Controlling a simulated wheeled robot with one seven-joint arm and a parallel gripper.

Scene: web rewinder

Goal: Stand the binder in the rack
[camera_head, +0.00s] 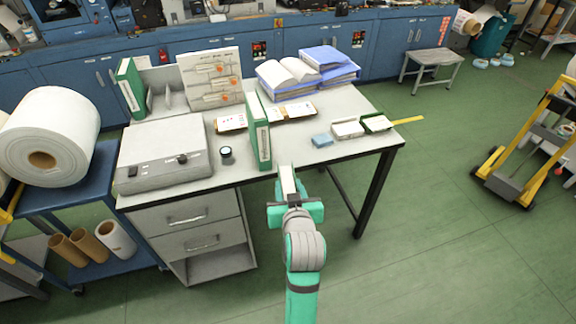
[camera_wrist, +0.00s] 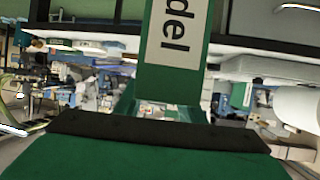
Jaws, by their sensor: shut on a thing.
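A green binder (camera_head: 262,133) stands upright at the front edge of the desk. Its green spine with a white label reading "del" also shows in the wrist view (camera_wrist: 177,78). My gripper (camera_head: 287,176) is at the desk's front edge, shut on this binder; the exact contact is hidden. The grey rack (camera_head: 168,99), with thin upright dividers, stands at the back left of the desk, behind the grey machine. Another green binder (camera_head: 131,89) stands upright at its left end. Free space shows between the dividers to the right of that binder.
A grey control box (camera_head: 165,152) and a small dark round jar (camera_head: 227,154) lie between the held binder and the rack's side. A picture board (camera_head: 211,78) stands right of the rack. Blue binders (camera_head: 325,68) lie at the back. Small boxes (camera_head: 348,129) lie front right.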

